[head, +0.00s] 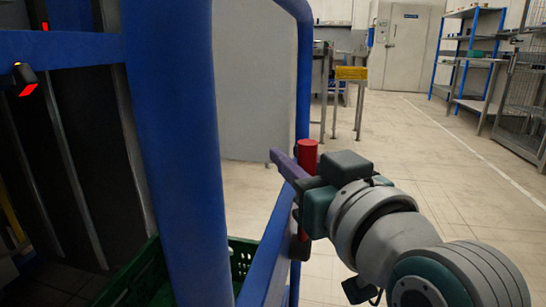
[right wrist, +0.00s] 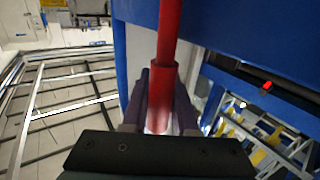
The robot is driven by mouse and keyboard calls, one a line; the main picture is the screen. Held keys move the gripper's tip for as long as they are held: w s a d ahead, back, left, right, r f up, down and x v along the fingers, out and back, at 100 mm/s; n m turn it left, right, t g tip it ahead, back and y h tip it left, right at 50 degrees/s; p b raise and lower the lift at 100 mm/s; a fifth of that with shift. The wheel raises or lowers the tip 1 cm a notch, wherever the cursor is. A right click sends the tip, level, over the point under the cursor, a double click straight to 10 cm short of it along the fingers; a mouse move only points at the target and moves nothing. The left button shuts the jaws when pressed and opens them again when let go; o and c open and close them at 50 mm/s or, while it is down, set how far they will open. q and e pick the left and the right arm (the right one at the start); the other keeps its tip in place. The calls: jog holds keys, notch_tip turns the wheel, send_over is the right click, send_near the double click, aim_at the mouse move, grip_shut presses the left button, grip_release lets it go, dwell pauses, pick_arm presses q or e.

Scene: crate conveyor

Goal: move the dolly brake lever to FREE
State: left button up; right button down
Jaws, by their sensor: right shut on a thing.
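The red brake lever (head: 307,153) stands roughly upright beside the blue dolly frame (head: 268,250), and a dark red part shows lower at the rail. My right gripper (head: 290,170) is shut on the lever, with its purple fingers around the shaft. In the right wrist view the lever (right wrist: 168,40) runs up from between the two fingers of the right gripper (right wrist: 161,95). No FREE marking is readable, so I cannot tell which setting the lever is at. My left gripper is not in view.
A thick blue post (head: 175,150) stands close on the left. A green crate (head: 240,262) sits low behind the frame. A yellow-topped stand (head: 351,73), blue shelving (head: 466,50) and a wire cage (head: 525,105) stand farther back. The floor at right is clear.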

dwell(0.4)
jog(key=shift+s+f, duration=0.1)
jog(key=shift+s, duration=0.1)
jog(key=shift+s+a+n+t+y+b, duration=0.25)
jog(key=shift+s+n+t+b, duration=0.15)
jog(key=shift+s+t+b, duration=0.15)
jog(key=shift+s+a+n+t+y+b, duration=0.15)
jog(key=shift+s+n+t+y+b, duration=0.1)
jog(key=shift+s+n+t+b, duration=0.3)
jog(key=shift+s+a+f+n+t+y+b, duration=0.1)
jog(key=shift+s+a+n+t+y+b, duration=0.1)
jog(key=shift+s+n+t+y+b, duration=0.4)
jog(key=shift+s+a+f+n+t+y+b, duration=0.1)
jog(key=shift+s+a+n+t+y+b, duration=0.15)
jog(key=shift+s+n+b, duration=0.6)
jog(key=shift+s+a+f+n+t+y+b, duration=0.1)
jog(key=shift+s+a+n+t+y+b, duration=0.15)
jog(key=shift+s+t+y+b, duration=0.55)
jog(key=shift+w+g+h, duration=0.2)
jog(key=shift+g+h, duration=0.15)
jog(key=c, duration=0.7)
grip_release()
jog(key=shift+d, duration=0.1)
